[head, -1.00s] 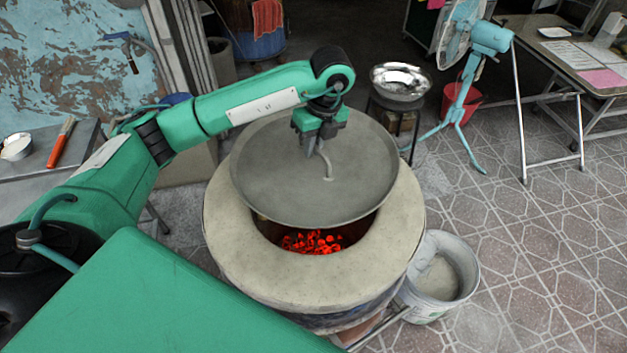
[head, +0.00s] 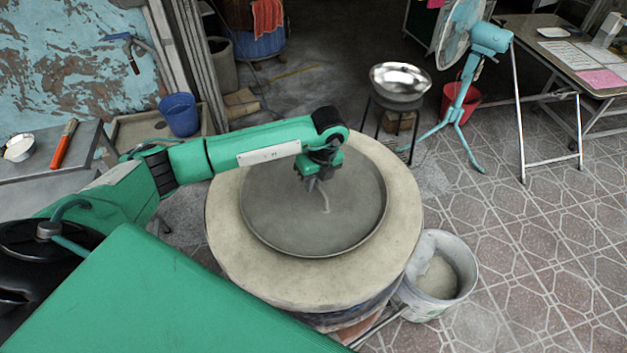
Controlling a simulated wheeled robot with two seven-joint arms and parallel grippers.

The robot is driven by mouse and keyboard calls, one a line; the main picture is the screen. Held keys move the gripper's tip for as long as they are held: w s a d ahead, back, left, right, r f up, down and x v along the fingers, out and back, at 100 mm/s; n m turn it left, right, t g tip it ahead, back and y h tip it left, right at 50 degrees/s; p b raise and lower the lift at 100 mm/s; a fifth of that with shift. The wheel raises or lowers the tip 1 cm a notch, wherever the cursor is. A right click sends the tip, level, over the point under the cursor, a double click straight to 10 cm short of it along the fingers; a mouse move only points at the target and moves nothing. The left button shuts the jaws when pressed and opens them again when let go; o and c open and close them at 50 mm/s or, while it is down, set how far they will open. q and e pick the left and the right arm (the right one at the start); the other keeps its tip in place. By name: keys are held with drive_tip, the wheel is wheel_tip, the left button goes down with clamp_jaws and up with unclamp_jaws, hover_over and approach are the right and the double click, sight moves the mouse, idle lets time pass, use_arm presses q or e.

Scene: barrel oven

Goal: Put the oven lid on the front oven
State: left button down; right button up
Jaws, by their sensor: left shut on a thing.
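The oven lid (head: 290,222) is a round grey metal disc with a thin hooked handle at its middle. It lies over the mouth of the front oven (head: 240,265), a barrel with a wide pale stone rim. The opening and the coals are hidden under the lid. Whether the lid rests fully on the rim I cannot tell. My left gripper (head: 319,184) is above the lid's middle, shut on the top of its handle. My right gripper is not in view.
A white bucket (head: 462,288) stands close to the oven's right side. A metal bowl on a stand (head: 400,84) and a turquoise fan (head: 485,40) are behind. A grey side table (head: 30,180) is at the left. Tiled floor at the right is clear.

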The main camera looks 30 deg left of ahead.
use_arm(q)
drive_tip(key=c, duration=1.5)
unclamp_jaws()
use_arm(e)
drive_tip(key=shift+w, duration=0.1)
use_arm(q)
wheel_tip(320, 180, up, 12)
drive_tip(key=d+b, duration=0.2)
drive_tip(key=shift+w, duration=0.4)
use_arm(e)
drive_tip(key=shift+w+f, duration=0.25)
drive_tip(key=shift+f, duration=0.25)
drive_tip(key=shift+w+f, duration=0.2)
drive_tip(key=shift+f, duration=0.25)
use_arm(q)
drive_tip(key=shift+f, duration=0.1)
